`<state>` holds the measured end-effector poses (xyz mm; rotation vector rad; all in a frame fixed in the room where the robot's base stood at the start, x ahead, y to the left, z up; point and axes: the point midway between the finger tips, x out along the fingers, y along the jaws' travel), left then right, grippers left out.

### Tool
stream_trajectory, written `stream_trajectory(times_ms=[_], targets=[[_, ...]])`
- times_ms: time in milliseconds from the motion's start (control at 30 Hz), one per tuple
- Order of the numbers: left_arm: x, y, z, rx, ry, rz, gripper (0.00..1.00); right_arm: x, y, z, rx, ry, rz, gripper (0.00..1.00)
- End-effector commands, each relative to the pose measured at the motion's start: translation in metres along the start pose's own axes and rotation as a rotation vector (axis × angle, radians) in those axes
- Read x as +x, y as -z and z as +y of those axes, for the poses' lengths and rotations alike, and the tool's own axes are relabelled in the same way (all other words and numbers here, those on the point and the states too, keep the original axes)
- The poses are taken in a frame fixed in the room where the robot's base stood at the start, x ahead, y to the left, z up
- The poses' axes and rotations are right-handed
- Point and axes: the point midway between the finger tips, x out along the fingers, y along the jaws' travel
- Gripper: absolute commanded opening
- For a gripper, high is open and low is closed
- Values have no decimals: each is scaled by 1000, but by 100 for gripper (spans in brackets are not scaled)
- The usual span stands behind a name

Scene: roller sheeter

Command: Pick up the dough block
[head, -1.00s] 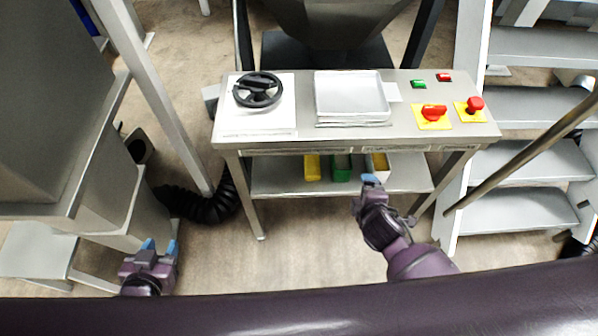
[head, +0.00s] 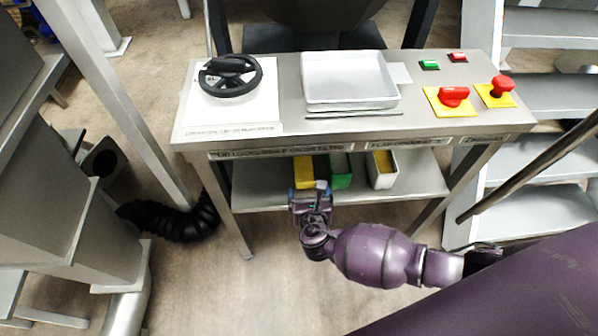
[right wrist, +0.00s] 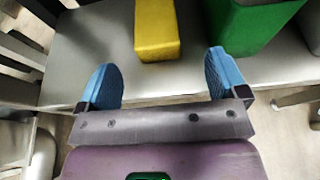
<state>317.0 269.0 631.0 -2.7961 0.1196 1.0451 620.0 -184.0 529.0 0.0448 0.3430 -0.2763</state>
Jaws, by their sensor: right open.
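A yellow block (head: 303,170) lies on the lower shelf of the steel table; it also shows in the right wrist view (right wrist: 157,30). I take it as the dough block, but its material is not certain. My right gripper (head: 310,190) is at the shelf's front edge, just in front of the yellow block. In the right wrist view its blue fingers (right wrist: 163,80) are spread wide and empty, with the yellow block beyond them, between their lines. My left gripper is out of view.
A green container (head: 341,172) and a white bin (head: 384,178) with yellowish contents sit to the block's right. The tabletop (head: 350,128) above holds a black handwheel (head: 230,75), a metal tray (head: 348,80) and red switches. Steps (head: 545,155) stand at right.

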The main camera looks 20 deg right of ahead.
Motion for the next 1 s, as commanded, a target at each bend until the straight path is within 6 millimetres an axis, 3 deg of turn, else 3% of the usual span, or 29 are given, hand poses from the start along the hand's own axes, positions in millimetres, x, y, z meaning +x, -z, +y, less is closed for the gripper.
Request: stream_trajectory(times_ms=[133, 467, 733, 1000], targets=[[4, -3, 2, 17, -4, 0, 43, 22, 6, -1, -1, 1, 8, 92], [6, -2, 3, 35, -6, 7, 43, 44, 2, 1, 2, 1, 6, 92], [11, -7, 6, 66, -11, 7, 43, 78, 1, 4, 0, 2, 11, 92], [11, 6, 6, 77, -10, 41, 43, 87, -6, 5, 3, 1, 5, 92]])
